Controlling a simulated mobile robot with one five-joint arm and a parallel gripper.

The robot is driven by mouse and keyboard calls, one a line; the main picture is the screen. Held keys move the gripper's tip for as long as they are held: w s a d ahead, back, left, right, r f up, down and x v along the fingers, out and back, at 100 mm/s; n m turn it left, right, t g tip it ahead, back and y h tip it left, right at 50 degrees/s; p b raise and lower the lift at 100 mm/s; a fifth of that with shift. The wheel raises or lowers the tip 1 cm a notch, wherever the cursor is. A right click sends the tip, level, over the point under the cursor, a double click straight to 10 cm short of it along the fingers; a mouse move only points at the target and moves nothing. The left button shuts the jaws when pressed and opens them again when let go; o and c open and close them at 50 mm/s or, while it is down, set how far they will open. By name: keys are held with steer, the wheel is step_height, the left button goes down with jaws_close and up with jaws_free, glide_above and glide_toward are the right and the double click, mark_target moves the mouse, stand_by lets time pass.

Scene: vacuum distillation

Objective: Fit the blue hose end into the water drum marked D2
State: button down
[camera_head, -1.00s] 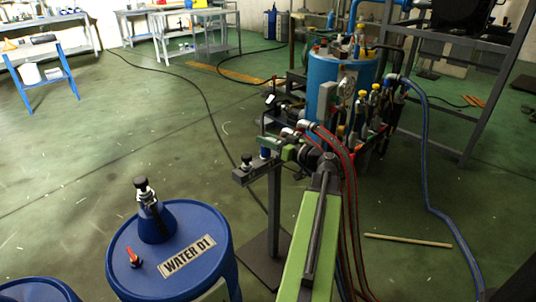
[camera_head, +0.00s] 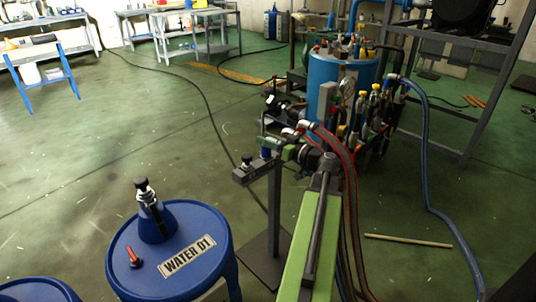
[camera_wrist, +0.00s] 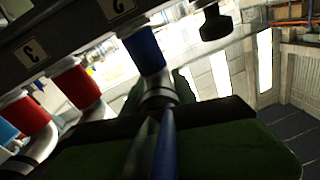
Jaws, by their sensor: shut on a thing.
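My gripper (camera_head: 278,147) is at the dark bar of a stand. In the wrist view its jaws (camera_wrist: 158,103) are shut on the blue hose end (camera_wrist: 146,52), around its metal fitting. The upper part of the blue hose end meets the underside of a dark bar with numbered plates (camera_wrist: 33,52). I cannot tell whether it is seated there or free. A blue drum (camera_head: 120,245) at the lower left is labelled WATER D1. Another blue drum (camera_head: 40,290) is cut off at the bottom left corner, and its label is not visible. No D2 mark is readable.
Red hose ends (camera_wrist: 76,86) sit beside the blue one on the bar. The stand's post (camera_head: 274,210) rises beside the D1 drum. Red hoses (camera_head: 350,200) hang along my arm. A blue tank unit (camera_head: 330,75) stands behind. Open floor lies at the left.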

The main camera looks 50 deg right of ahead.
steer(key=shift+r+p, duration=0.5)
steer(key=shift+p, duration=0.05)
step_height(320, 180, up, 4)
steer(key=p, duration=0.4)
steer(key=s+d+r+p, duration=0.2)
steer(key=s+r+p, duration=0.4)
steer(key=s, duration=0.5)
steer(key=shift+s+d, duration=0.2)
steer(key=shift+d, duration=0.05)
